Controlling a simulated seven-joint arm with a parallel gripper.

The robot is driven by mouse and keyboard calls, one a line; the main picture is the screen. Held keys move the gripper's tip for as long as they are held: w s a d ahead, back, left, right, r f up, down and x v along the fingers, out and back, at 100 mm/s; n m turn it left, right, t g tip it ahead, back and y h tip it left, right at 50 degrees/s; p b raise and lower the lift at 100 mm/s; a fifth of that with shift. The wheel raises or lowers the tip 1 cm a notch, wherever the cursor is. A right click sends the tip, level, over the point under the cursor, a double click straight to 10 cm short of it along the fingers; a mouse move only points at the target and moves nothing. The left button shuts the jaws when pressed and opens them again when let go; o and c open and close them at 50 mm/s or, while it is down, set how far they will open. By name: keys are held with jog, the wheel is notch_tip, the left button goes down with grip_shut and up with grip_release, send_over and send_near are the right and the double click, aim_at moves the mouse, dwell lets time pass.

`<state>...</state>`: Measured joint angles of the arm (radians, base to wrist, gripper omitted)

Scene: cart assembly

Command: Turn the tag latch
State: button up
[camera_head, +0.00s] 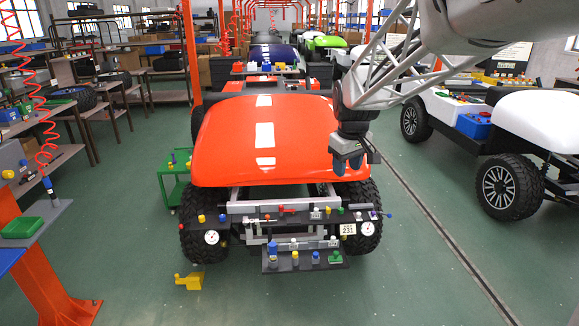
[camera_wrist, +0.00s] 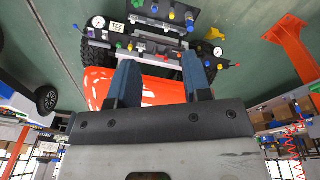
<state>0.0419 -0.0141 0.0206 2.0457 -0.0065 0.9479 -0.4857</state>
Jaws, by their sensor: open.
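A white tag reading 231 (camera_head: 347,229) sits at the right end of the dark front panel (camera_head: 265,218) of the orange cart. The tag also shows upside down in the wrist view (camera_wrist: 117,28). Which small part is its latch I cannot tell; several coloured knobs and levers sit along the panel near it. My gripper (camera_head: 347,168) is above the cart's front right corner, above and apart from the tag. In the wrist view my gripper (camera_wrist: 161,78) has its two blue fingers spread with nothing between them.
The orange hood (camera_head: 265,135) lies just left of my gripper. A lower shelf (camera_head: 305,263) holds several coloured parts. Round gauges sit at both panel ends. A yellow block (camera_head: 189,281) lies on the floor.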

jog(key=w+d+f+n, duration=0.1)
jog(key=w+f, duration=0.1)
jog(key=w, duration=0.5)
jog(key=w+d+f+n, duration=0.1)
jog(key=w+f, duration=0.2)
jog(key=w, duration=0.4)
jog(key=n+g, duration=0.2)
jog(key=n, duration=0.4)
send_over(329, 208)
jog(key=f, duration=3.3)
jog(key=shift+s+a, duration=0.15)
jog(key=shift+s, duration=0.1)
jog(key=shift+w+f, duration=0.1)
jog(key=shift+f, duration=0.15)
jog(key=shift+f, duration=0.15)
jog(key=shift+f, duration=4.35)
jog(key=shift+c, duration=0.4)
jog(key=c, duration=0.5)
